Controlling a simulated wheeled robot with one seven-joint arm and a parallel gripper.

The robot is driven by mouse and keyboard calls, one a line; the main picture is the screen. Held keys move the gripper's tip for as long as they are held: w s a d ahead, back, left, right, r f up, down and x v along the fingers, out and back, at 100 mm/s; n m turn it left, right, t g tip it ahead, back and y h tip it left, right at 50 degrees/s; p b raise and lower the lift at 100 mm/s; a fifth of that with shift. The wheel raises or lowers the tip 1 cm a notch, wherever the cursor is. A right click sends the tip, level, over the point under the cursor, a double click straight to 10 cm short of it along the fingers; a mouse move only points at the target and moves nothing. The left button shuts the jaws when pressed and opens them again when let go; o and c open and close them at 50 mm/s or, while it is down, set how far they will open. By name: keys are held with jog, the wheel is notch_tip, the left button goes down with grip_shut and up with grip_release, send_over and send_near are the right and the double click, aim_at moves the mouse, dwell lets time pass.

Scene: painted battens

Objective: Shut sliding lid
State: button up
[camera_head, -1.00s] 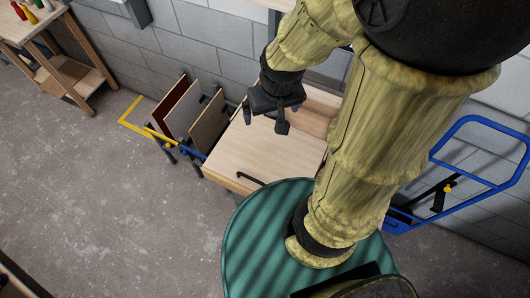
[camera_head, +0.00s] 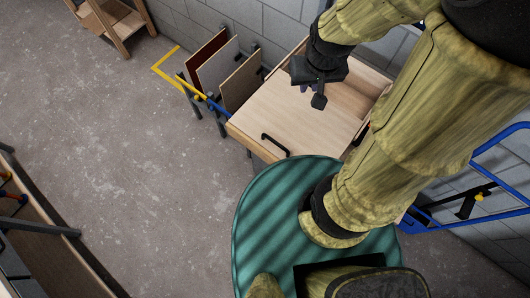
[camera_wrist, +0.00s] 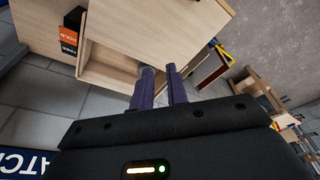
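The sliding lid (camera_head: 292,112) is a flat pale wooden panel with a black bar handle (camera_head: 275,146) near its front edge. It lies on a wooden box (camera_head: 243,137) and leaves the back part of the box open (camera_head: 352,97). My gripper (camera_head: 311,92) hangs over the lid's back part, near the open part. In the wrist view the two dark purple fingers (camera_wrist: 160,72) stand a little apart with nothing seen between them. The lid (camera_wrist: 165,28) and the open inside (camera_wrist: 110,62) show beyond the fingertips. Whether a finger touches the lid's edge I cannot tell.
Upright boards (camera_head: 217,67) stand in a rack left of the box, with a yellow bar (camera_head: 168,72) beside it. A block wall (camera_head: 275,25) runs behind. A blue trolley frame (camera_head: 480,205) stands at right.

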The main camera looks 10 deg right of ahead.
jog(key=b+x, duration=0.2)
jog(key=x, duration=0.1)
jog(key=s+b+x, duration=0.1)
jog(key=b+x, duration=0.2)
jog(key=s+b+x, duration=0.1)
jog(key=b+x, duration=0.2)
jog(key=x, duration=0.1)
jog(key=shift+s+f, duration=0.1)
jog(key=shift+f, duration=0.3)
grip_shut()
jog(key=shift+r, duration=0.15)
